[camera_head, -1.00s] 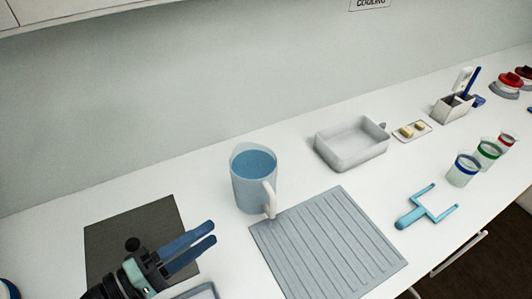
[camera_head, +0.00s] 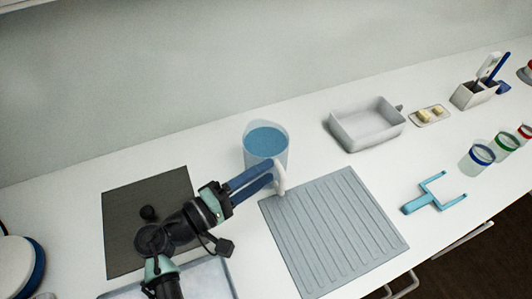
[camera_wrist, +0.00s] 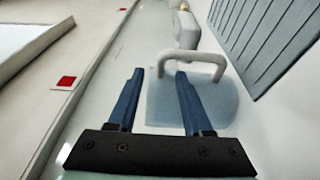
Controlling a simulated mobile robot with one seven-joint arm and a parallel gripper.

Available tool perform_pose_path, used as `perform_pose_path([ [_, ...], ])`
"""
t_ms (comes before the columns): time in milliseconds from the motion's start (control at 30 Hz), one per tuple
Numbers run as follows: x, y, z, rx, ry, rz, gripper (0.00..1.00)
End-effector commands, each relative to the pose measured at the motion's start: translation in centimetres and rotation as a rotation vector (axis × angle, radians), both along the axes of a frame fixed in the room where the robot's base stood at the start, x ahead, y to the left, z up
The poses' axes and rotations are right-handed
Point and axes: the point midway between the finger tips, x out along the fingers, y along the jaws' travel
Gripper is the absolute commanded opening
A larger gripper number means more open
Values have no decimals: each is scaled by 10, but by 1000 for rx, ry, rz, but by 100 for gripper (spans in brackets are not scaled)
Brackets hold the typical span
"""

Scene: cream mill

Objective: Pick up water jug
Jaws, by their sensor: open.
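The water jug (camera_head: 266,143) is a clear, upright pitcher with blue water and a white handle (camera_head: 280,178), standing on the white counter. My gripper (camera_head: 268,173) reaches in from the left, its two blue fingers in front of the jug's lower body and pointing at the handle. In the wrist view my gripper (camera_wrist: 160,72) is open with a clear gap between the fingers. The jug's bluish body (camera_wrist: 215,103) and its handle (camera_wrist: 205,57) show there around the right fingertip. I cannot tell whether the fingers touch the jug.
A grey ribbed mat (camera_head: 335,230) lies right of the jug, and a dark mat (camera_head: 120,215) lies left under my arm. Behind right are a grey tray (camera_head: 365,130) and a small dish (camera_head: 430,115). A blue fork-like tool (camera_head: 420,204) and banded cups (camera_head: 476,158) are further right.

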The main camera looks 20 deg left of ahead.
Motion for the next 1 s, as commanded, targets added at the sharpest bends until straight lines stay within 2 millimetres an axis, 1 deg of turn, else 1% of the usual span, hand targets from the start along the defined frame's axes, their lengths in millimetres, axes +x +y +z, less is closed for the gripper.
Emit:
perform_pose_path([
  [33, 6, -3, 2, 0, -1, -1, 50],
  [133, 12, -7, 1, 0, 0, -1, 50],
  [367, 13, -7, 0, 0, 0, 1, 50],
  [467, 13, -7, 0, 1, -1, 1, 34],
  [600, 12, -7, 0, 1, -1, 1, 9],
  [633, 12, -7, 0, 1, -1, 1, 3],
  [667, 12, -7, 0, 1, -1, 1, 0],
  [1000, 12, -7, 0, 1, -1, 1, 0],
])
